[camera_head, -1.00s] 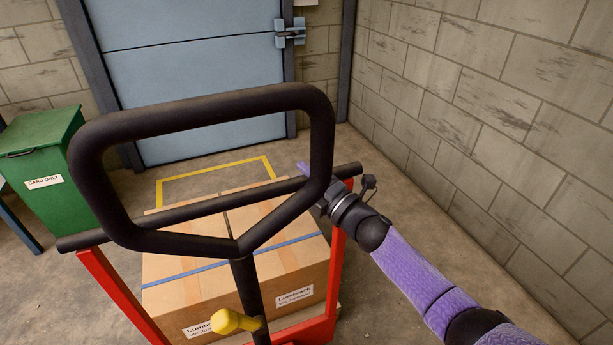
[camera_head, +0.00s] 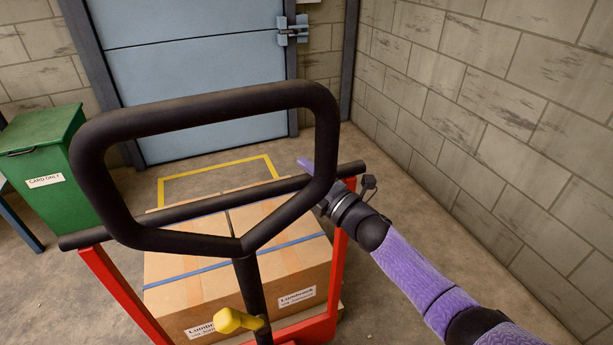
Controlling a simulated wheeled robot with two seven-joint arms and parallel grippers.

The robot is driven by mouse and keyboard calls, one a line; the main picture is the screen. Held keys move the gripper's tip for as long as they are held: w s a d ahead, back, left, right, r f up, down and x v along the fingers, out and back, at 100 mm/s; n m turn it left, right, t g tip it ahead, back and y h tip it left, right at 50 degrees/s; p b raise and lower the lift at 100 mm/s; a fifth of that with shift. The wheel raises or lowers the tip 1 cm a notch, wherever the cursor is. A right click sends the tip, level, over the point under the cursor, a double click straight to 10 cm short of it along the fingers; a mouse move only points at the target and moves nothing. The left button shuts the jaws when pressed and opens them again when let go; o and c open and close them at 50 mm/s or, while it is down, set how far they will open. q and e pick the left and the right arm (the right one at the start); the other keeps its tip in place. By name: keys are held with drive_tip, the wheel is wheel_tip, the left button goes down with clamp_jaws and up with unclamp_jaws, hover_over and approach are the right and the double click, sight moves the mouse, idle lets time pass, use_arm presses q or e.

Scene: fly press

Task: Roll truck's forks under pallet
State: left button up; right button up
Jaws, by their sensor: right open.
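The truck's black loop handle (camera_head: 108,121) stands large in the foreground, with a yellow lever (camera_head: 238,320) low on its shaft. Behind it is a red frame (camera_head: 124,297) topped by a black crossbar (camera_head: 85,240). Strapped cardboard boxes (camera_head: 270,270) stand at the frame, on a pallet (camera_head: 340,309) of which only a small edge shows at the right. The forks are hidden. My right gripper (camera_head: 310,180) is open at the handle's right side, by the crossbar's right end; the handle partly hides its fingers. My left gripper is out of view.
A green bin (camera_head: 50,185) marked card only stands at the left. A blue-grey door (camera_head: 190,65) with a latch (camera_head: 292,30) is at the back. A yellow outline (camera_head: 215,173) marks the floor before it. A block wall (camera_head: 480,110) runs along the right, with bare floor beside it.

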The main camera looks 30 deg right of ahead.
drive_tip(key=shift+d+r, duration=0.1)
drive_tip(key=shift+r, duration=0.05)
drive_tip(key=p+v, duration=0.2)
drive_tip(key=v, duration=0.8)
